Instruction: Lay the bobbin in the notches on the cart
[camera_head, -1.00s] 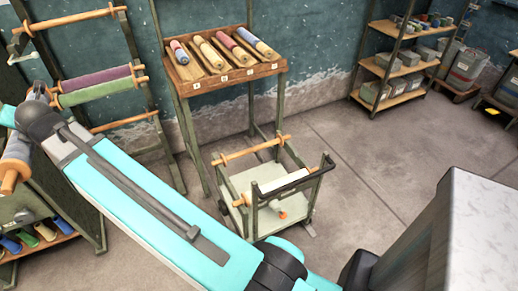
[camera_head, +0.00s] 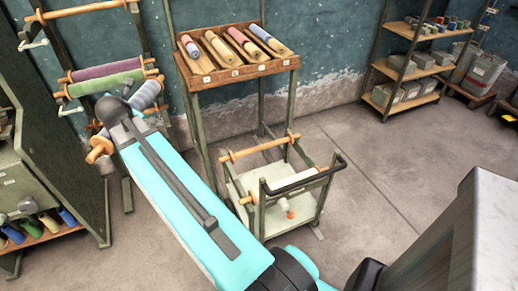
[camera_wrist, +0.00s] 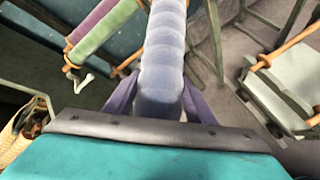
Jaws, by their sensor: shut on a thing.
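My gripper (camera_wrist: 162,98) is shut on a pale grey-blue bobbin (camera_wrist: 163,50), which runs away from me between the two purple fingers in the wrist view. In the head view the bobbin (camera_head: 146,95) shows behind my arm, with a wooden end (camera_head: 100,149) sticking out at the lower left. My arm hides the gripper itself there. The cart (camera_head: 240,186) stands right of my arm, apart from the bobbin. A wooden rod (camera_head: 258,148) lies across its far side, and a black handle (camera_head: 305,177) is at its near right. The notches are too small to make out.
A rack (camera_head: 110,75) with purple and green rolls stands at the left. A tilted tray stand (camera_head: 292,62) with several rolls is behind the cart. Shelves (camera_head: 412,60) stand at the back right. A pale-topped block (camera_head: 500,205) fills the lower right. Floor (camera_head: 385,185) right of the cart is clear.

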